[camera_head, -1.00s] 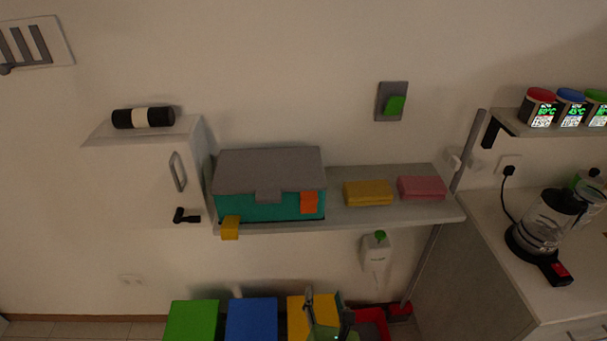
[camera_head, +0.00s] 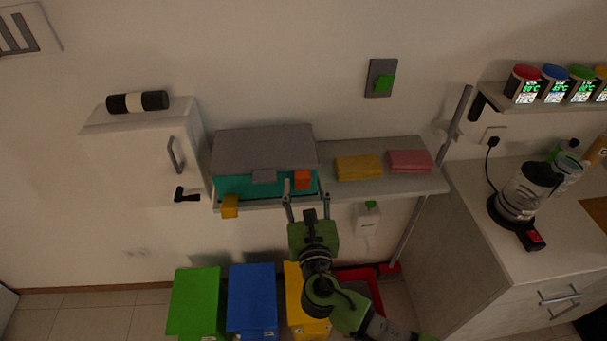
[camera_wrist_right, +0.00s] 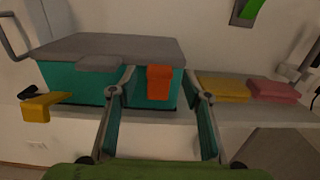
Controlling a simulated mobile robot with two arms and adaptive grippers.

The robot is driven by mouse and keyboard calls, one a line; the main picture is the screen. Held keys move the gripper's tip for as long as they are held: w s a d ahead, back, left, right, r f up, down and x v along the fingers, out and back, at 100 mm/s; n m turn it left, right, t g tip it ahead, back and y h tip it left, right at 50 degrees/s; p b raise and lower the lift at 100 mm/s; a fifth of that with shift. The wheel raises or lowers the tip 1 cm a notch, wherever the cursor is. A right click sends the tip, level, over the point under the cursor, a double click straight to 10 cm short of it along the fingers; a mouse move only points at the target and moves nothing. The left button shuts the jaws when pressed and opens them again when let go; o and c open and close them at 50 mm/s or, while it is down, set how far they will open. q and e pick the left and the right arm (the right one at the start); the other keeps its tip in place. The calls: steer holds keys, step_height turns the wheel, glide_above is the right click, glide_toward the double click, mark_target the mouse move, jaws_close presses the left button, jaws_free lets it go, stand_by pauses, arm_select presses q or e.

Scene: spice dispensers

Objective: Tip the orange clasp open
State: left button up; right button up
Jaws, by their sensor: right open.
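The teal box (camera_head: 236,184) with a grey lid (camera_head: 264,149) stands on a wall shelf, its lid down. The orange clasp (camera_head: 303,180) lies flat against the box front, right of the grey lid tab. A yellow clasp (camera_head: 229,206) at the left juts outward. My right gripper (camera_head: 306,194) is open and empty in front of the box. In the right wrist view, its fingers stand on either side of the orange clasp (camera_wrist_right: 159,83); I cannot tell whether they touch it. My left gripper is not in view.
A white cabinet (camera_head: 140,160) is at the left. Green (camera_head: 194,301) and blue (camera_head: 252,298) bins stand below. A kettle (camera_head: 524,193) is on the right counter.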

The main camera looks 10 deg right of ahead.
steer(key=shift+w, duration=1.45)
steer(key=shift+c, duration=0.3)
jaws_close()
steer(key=s+t+b, duration=0.1)
steer(key=t+b, duration=0.1)
steer(key=b, duration=0.5)
steer(key=s+f+t+b, duration=0.1)
steer(key=t+b, duration=0.1)
steer(key=b, duration=0.4)
steer(key=s+f+t+b, duration=0.1)
steer(key=b, duration=0.6)
steer(key=shift+t+b, duration=0.3)
steer(key=shift+t, duration=0.1)
